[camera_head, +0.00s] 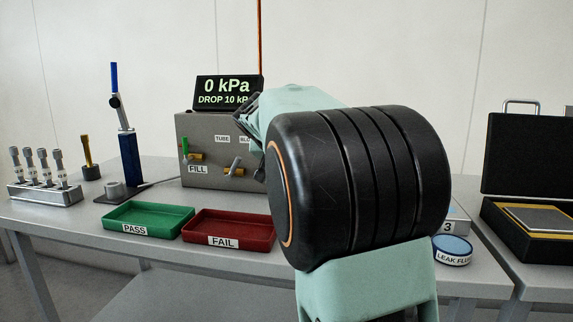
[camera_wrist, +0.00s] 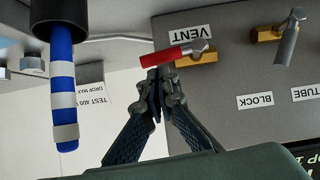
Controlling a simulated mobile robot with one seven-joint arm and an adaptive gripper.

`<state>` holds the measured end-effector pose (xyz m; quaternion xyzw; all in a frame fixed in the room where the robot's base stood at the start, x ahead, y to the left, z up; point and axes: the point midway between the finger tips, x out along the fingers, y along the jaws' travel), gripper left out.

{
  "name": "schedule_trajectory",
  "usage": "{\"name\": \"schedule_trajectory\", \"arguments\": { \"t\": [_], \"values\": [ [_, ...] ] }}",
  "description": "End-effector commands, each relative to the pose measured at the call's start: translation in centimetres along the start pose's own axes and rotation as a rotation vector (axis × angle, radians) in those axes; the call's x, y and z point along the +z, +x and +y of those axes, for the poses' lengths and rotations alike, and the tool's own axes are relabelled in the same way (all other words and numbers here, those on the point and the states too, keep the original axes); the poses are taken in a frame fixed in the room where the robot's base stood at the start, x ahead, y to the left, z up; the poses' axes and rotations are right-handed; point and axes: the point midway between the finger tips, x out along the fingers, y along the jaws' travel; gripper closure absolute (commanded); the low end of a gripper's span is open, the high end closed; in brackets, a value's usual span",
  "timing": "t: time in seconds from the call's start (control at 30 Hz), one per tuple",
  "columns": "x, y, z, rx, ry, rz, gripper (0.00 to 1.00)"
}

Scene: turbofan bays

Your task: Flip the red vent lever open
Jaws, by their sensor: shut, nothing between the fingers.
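The red vent lever (camera_wrist: 170,55) shows in the wrist view beside the VENT label (camera_wrist: 190,34), on a brass valve (camera_wrist: 198,59) on the grey panel. That view is upside down. The lever lies nearly level in the picture. My gripper (camera_wrist: 160,74) is shut and empty, with its fingertips just at the lever's red handle; whether they touch it I cannot tell. In the head view my arm hides the red lever and most of my gripper. The grey test box (camera_head: 205,130) shows there, with a green FILL lever (camera_head: 186,146) and a silver lever (camera_head: 235,164).
A blue-and-white striped column (camera_wrist: 62,90) stands close left of my gripper in the wrist view. A green PASS tray (camera_head: 150,237) and a red FAIL tray (camera_head: 230,246) lie before the box. The display (camera_head: 227,91) reads 0 kPa. A leak fluid tin (camera_head: 452,259) is right of my arm.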

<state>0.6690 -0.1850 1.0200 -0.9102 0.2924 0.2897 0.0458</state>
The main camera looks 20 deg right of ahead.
Motion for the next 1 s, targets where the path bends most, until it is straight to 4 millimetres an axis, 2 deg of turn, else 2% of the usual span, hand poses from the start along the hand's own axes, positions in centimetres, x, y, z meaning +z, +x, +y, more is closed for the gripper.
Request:
{"name": "schedule_trajectory", "arguments": {
  "t": [0.03,0.17,0.2,0.4,0.6,0.77,1.0],
  "values": [
    [-1.1,-0.7,0.2,0.000,0.001,0.002,1.00],
    [-3.0,-1.9,0.8,-0.002,0.002,0.001,1.00],
    [-2.5,-3.0,0.5,-0.007,0.000,0.003,1.00],
    [-2.4,-7.5,0.4,-0.007,0.000,0.003,1.00],
    [-2.3,-10.5,0.4,-0.005,-0.001,0.002,1.00],
    [-2.1,-11.3,0.5,-0.003,0.000,0.000,1.00],
    [-2.1,-11.4,0.5,-0.003,0.000,0.000,1.00]
  ]
}}
